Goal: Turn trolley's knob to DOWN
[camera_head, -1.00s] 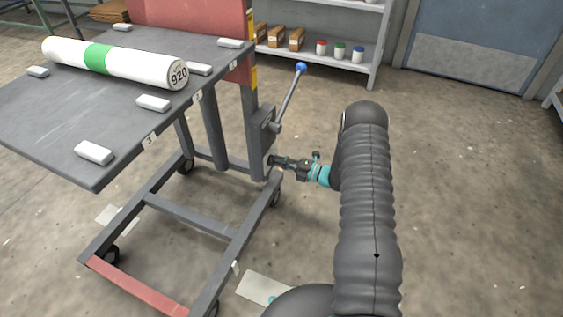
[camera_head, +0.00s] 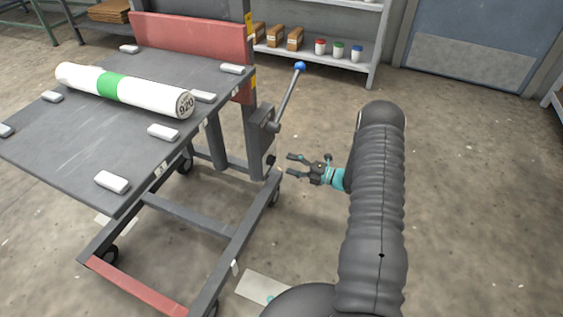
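The trolley (camera_head: 235,262) stands on the floor with its dark lift platform (camera_head: 75,150) tilted in the picture. A small dark knob (camera_head: 271,160) shows low on the trolley's post. Its pointer and markings are too small to read. My gripper (camera_head: 291,165) is just right of the knob, apart from it, with its two fingers spread and nothing between them. A lever with a blue ball end (camera_head: 299,67) rises from a grey box (camera_head: 262,125) above the knob.
A white roll with a green band (camera_head: 125,90) lies on the platform among several white blocks. A shelf with boxes and jars (camera_head: 320,58) stands behind. A blue door (camera_head: 480,45) is at the back right. The floor right of my arm is clear.

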